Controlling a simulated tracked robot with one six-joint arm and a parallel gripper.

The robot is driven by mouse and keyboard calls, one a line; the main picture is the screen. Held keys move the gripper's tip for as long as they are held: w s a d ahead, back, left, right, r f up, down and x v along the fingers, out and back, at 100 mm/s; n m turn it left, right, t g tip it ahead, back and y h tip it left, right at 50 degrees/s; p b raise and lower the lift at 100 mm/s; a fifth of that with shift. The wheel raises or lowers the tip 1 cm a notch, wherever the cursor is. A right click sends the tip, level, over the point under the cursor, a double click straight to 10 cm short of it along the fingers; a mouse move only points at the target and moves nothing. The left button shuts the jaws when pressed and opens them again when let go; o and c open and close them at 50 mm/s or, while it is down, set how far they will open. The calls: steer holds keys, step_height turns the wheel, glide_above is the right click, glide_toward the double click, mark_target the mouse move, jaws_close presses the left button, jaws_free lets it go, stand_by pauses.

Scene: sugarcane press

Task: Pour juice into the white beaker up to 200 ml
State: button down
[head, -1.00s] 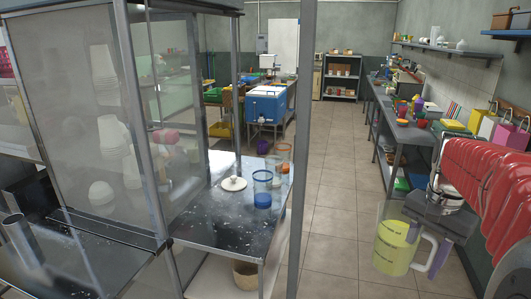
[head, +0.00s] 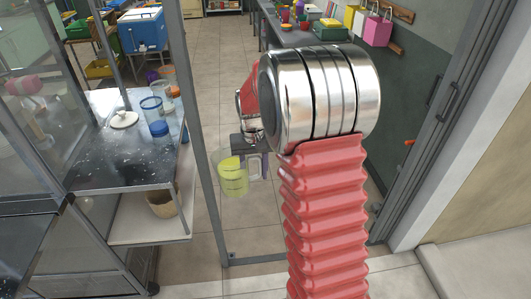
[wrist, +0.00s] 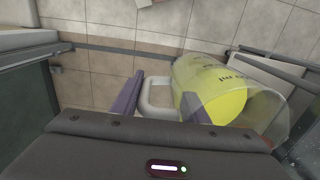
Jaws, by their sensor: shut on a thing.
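My gripper (head: 256,166) is shut on the handle of a clear jug (wrist: 259,108) with dark printed marks. Yellow juice (head: 232,178) fills much of the jug. The jug hangs in the air over the tiled floor, right of the metal post, and looks about upright in the head view. In the wrist view the pale handle (wrist: 154,97) sits beside a purple finger. No white beaker can be clearly made out.
A dark steel table (head: 95,160) at left bears a blue-rimmed clear cup (head: 155,118), another clear cup (head: 164,91) and a white lid-like piece (head: 124,120). A metal post (head: 200,130) stands between table and jug. A basket (head: 161,204) sits below.

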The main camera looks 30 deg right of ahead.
mark_target(233, 194)
steer(key=a+f, duration=0.2)
steer(key=w+a+f+n, duration=0.1)
steer(key=a+f, duration=0.2)
steer(key=a+f+n, duration=0.1)
steer(key=a+f, duration=0.1)
steer(key=f, duration=0.1)
steer(key=shift+w+a, duration=0.2)
steer(key=s+a+f+n, duration=0.1)
steer(key=a+f+n, duration=0.1)
steer(key=a+f, duration=0.5)
steer(key=shift+s+a, duration=0.25)
steer(key=shift+a, duration=0.2)
steer(key=shift+d+f, duration=0.1)
